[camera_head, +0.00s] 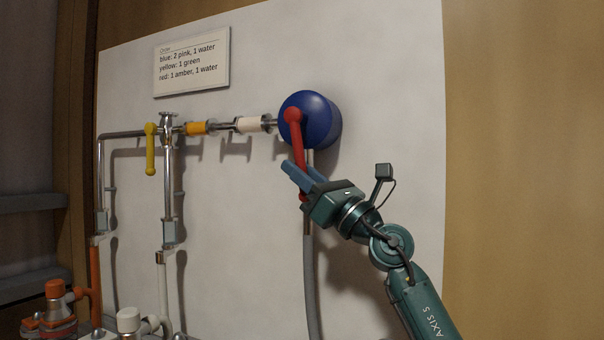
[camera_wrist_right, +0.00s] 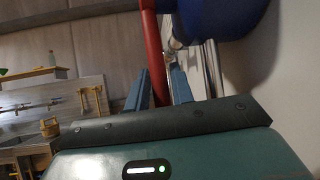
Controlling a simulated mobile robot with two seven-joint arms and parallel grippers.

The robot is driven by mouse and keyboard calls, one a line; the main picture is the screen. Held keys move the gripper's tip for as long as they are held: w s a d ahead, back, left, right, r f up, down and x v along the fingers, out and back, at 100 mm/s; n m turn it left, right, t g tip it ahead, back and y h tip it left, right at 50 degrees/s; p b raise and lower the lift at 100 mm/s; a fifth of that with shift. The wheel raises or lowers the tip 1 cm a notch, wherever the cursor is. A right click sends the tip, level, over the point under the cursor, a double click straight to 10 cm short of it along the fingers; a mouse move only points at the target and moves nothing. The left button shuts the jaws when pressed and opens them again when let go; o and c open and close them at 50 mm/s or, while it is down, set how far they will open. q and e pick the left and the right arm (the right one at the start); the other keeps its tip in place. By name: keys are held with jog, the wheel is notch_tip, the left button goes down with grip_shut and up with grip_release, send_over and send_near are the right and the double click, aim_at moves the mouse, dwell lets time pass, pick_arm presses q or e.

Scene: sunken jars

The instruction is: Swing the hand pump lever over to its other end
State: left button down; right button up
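The hand pump is a round blue body (camera_head: 322,118) on the white wall panel. Its red lever (camera_head: 296,140) hangs from a hub on the pump's front and points down, leaning slightly right at its lower end. My right gripper (camera_head: 301,178) is at the lever's lower part, with its blue fingers on either side of it. In the right wrist view, the red lever (camera_wrist_right: 153,45) runs down between the two fingers with little gap, and the blue pump (camera_wrist_right: 222,18) is at upper right. The fingers partly hide the lever's lower end. My left gripper is not in view.
A grey hose (camera_head: 311,285) runs down below the pump. Pipes with a yellow valve handle (camera_head: 150,150) are to the left. An order sign (camera_head: 191,62) hangs above. Capped jar fittings, one white (camera_head: 129,320), stand at lower left. The panel right of the pump is clear.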

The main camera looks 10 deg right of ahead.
jog(key=o, duration=0.3)
jog(key=shift+o, duration=0.2)
jog(key=b+v, duration=0.1)
jog(key=v, duration=1.2)
jog(key=shift+d, duration=0.1)
